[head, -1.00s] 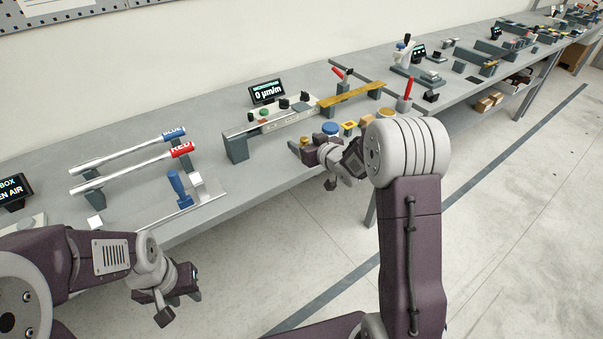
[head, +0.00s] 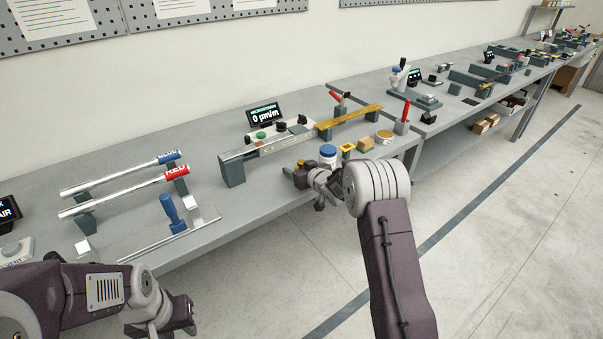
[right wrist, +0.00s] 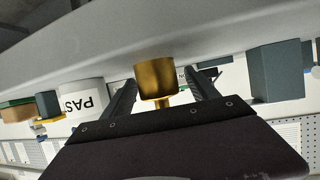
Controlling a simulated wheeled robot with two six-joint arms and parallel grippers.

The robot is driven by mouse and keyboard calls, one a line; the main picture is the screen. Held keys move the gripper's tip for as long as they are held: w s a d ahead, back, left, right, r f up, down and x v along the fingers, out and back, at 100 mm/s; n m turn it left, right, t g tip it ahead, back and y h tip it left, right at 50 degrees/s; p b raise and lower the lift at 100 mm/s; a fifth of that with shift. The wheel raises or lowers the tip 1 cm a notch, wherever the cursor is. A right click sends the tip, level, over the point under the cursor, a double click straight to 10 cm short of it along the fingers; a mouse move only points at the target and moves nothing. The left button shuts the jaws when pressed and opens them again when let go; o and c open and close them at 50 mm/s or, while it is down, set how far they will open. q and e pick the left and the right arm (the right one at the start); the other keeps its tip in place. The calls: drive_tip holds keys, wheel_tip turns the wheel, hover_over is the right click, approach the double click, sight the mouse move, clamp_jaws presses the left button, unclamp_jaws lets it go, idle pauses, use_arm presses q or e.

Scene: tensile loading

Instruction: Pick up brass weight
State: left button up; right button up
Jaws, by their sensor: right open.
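The brass weight (head: 301,163) is a small gold cylinder with a knob, near the front edge of the bench in the head view. My right gripper (head: 297,171) is beside it and partly hides it. In the right wrist view the brass weight (right wrist: 157,78) is between the two fingers of my right gripper (right wrist: 162,95), which is open, with a visible gap on each side. My left gripper (head: 168,328) hangs in front of the bench at lower left, low in the head view; its fingertips are not clear.
A blue-lidded white jar (head: 327,153) stands close to the right of the weight, with a yellow-framed block (head: 347,150) and a round tin (head: 384,137) beyond. A dark support block (head: 232,169) with a metal beam is to the left. The bench front is clear between.

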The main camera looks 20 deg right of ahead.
drive_tip(key=shift+w+a+f, duration=0.1)
drive_tip(key=shift+w+f, duration=0.2)
drive_tip(key=shift+w, duration=0.3)
drive_tip(key=shift+s+r, duration=0.1)
drive_tip(key=shift+c, duration=0.9)
clamp_jaws()
drive_tip(key=shift+r, duration=0.1)
wheel_tip(320, 180, up, 18)
drive_tip(key=p, duration=0.7)
drive_tip(key=shift+p, duration=0.4)
